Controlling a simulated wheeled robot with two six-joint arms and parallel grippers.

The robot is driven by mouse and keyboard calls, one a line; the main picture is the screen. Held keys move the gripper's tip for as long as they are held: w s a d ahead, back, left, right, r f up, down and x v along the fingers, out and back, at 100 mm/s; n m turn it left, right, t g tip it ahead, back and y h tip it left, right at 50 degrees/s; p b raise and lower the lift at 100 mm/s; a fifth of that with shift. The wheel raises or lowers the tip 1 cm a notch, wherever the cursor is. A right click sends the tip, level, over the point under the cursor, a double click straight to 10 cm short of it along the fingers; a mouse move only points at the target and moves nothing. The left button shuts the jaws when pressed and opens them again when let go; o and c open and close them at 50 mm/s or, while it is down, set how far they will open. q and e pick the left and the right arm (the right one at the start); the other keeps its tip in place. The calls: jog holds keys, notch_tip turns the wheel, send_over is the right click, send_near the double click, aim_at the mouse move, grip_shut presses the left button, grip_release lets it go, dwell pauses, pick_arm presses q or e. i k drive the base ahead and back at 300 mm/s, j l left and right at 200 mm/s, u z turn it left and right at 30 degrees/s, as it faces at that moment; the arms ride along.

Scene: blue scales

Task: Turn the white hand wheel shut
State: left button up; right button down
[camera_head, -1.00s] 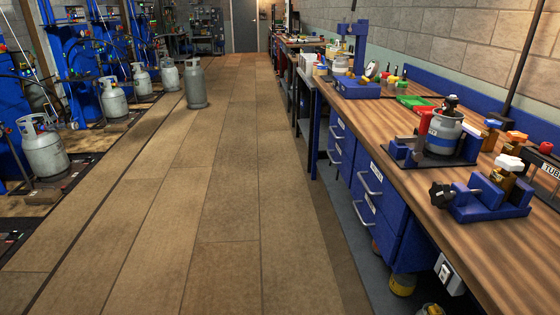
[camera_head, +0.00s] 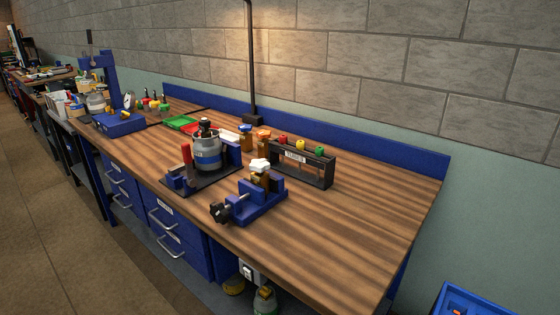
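A small white hand wheel (camera_head: 260,165) sits on top of a brass valve body (camera_head: 260,180). The valve is held in a blue vise (camera_head: 262,206) near the front edge of the wooden workbench (camera_head: 370,225). The vise has a black knob (camera_head: 220,212) at its left end. From here I cannot tell how far the wheel is turned. Neither of my grippers shows in the head view.
Left of the vise, a grey-blue cylinder (camera_head: 207,152) stands in a clamp with a red handle (camera_head: 186,153). Behind are a black rack (camera_head: 302,167) with coloured knobs and a black post (camera_head: 251,60). The bench's right part is bare.

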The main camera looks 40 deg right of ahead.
aim_at(258, 166)
jog(key=z, duration=0.95)
jog(key=j, duration=0.15)
jog(key=i+z, duration=0.05)
